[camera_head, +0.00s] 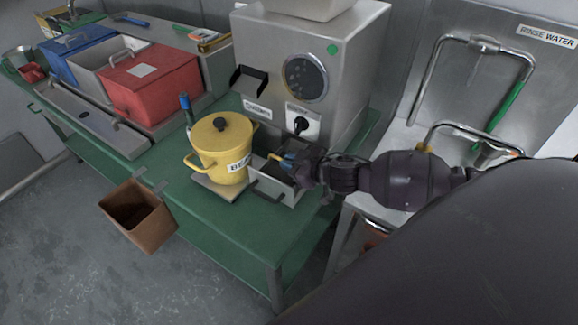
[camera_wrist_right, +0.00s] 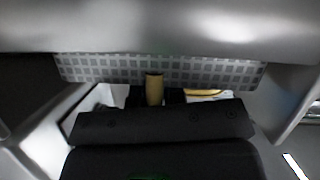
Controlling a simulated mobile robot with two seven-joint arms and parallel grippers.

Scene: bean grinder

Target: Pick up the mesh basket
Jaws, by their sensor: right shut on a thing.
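The mesh basket (camera_wrist_right: 105,70) shows in the right wrist view as a grey panel with a square grid, under the machine's metal edge. A tan upright grip (camera_wrist_right: 154,90) stands in front of it, between the dark fingers of my right gripper (camera_wrist_right: 155,97). My right gripper is shut on this grip, which appears to be the basket's handle. In the head view my right gripper (camera_head: 289,163) is at the foot of the grey grinder, and most of the basket is hidden there. My left gripper is not in view.
The grinder (camera_head: 262,60) stands on a green bench. A steel drawer-like tray (camera_head: 272,189) sits below the gripper. A yellow lidded pot (camera_head: 217,157) is close on the left. A brown bin (camera_head: 140,215) hangs at the front edge. A rinse sink is at right.

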